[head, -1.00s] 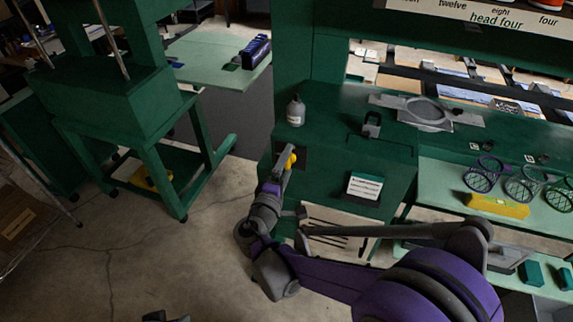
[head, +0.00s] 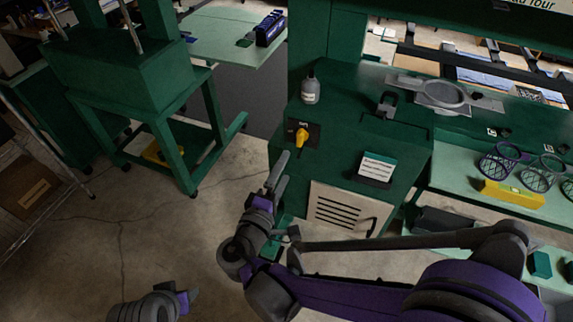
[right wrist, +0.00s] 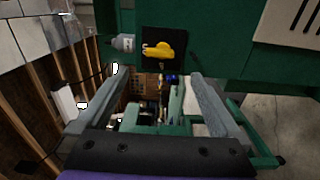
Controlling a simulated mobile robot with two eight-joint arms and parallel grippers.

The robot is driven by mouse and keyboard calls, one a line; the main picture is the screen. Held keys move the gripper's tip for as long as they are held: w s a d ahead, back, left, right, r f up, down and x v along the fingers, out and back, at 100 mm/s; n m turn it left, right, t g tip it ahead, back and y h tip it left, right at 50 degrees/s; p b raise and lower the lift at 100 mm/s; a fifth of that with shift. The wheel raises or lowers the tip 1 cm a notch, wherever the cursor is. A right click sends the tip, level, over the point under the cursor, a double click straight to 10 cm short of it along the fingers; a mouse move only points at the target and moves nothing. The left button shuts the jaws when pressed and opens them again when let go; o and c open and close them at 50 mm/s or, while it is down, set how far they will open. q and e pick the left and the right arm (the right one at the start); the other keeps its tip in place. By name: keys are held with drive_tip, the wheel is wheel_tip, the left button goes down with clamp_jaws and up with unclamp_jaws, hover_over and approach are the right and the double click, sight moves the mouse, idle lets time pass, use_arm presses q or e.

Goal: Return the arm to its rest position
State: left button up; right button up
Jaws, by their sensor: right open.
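My right gripper (head: 279,168) is in front of the green machine cabinet, empty, with its fingers pointing up toward a yellow rotary switch (head: 302,138). In the head view a visible gap separates the fingertips from the switch. In the right wrist view the two fingers (right wrist: 160,78) are spread wide with nothing between them, and the yellow switch (right wrist: 163,50) on its black plate lies beyond them. My left gripper (head: 187,298) shows at the bottom edge, over bare floor. Its fingers are too small and turned to tell their opening.
The green cabinet (head: 340,150) carries a grey bottle (head: 310,90), a small sign (head: 376,168) and a vented panel (head: 340,212). A shelf at right holds a yellow block (head: 511,194) and round hoops. A green press stand (head: 125,75) is at left. Concrete floor between is clear.

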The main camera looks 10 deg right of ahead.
idle(0.4)
drive_tip(key=s+d+f+m+g+y+p, duration=0.3)
drive_tip(key=s+d+f+m+g, duration=0.2)
drive_tip(key=s+d+g, duration=0.5)
drive_tip(key=s+a+m+y+p, duration=0.1)
drive_tip(key=s+m+y+p, duration=0.2)
drive_tip(key=s+m+y, duration=0.3)
drive_tip(key=shift+s+a+y, duration=0.25)
drive_tip(key=shift+s+y, duration=0.25)
drive_tip(key=shift+s, duration=0.3)
drive_tip(key=shift+r, duration=0.1)
